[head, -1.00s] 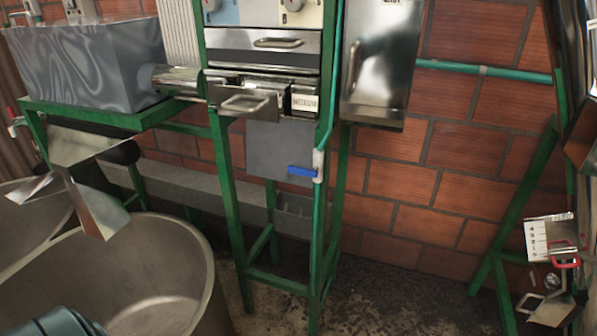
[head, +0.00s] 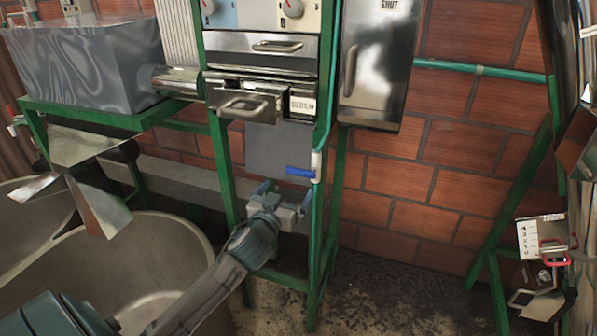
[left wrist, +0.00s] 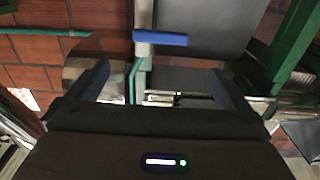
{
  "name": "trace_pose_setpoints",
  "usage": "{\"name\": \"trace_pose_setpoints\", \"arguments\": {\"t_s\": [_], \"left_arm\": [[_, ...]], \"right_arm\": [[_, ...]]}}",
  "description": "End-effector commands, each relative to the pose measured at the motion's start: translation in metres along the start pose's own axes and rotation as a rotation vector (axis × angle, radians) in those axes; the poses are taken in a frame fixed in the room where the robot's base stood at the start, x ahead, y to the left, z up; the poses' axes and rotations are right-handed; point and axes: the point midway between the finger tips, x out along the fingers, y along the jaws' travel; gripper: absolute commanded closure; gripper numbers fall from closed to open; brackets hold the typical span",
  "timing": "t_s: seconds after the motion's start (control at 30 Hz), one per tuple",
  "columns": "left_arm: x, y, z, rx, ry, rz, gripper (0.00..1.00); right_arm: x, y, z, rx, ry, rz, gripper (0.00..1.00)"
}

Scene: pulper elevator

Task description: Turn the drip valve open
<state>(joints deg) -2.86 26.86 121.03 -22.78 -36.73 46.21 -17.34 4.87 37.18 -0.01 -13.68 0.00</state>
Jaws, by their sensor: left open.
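The drip valve has a blue lever handle (head: 300,172) that lies level, pointing left from a white fitting (head: 317,165) on the thin green pipe by the frame's right front leg. My left gripper (head: 284,192) is open and empty, just below and left of the lever, apart from it. In the left wrist view the blue lever (left wrist: 160,39) shows level, above and beyond the gap between the open fingers (left wrist: 160,82). The lever is not between the fingers. My right gripper is not in view.
The green metal frame (head: 228,170) stands close around my left gripper. A steel drawer marked MEDIUM (head: 303,104) juts out above. A steel box marked SHUT (head: 378,70) is at the upper right. Round tanks (head: 205,250) stand at lower left. Floor right of the frame is clear.

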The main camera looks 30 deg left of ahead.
Motion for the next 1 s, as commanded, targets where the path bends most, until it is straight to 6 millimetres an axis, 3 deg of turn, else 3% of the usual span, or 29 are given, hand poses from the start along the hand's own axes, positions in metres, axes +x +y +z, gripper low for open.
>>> {"name": "trace_pose_setpoints", "arguments": {"t_s": [0.3,0.5,0.9,1.0], "left_arm": [[0.061,0.0,-0.003,-0.002,-0.003,-0.001,0.0],[0.087,0.0,0.0,-0.001,-0.004,0.0,0.0],[0.095,0.0,0.002,0.0,-0.004,0.001,0.0],[0.095,0.0,0.002,0.0,-0.004,0.001,0.18]], "right_arm": [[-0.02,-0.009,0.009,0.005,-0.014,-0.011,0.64],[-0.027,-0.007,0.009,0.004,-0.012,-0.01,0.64],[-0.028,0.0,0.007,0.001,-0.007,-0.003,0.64],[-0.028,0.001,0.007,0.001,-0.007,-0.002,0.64]]}}
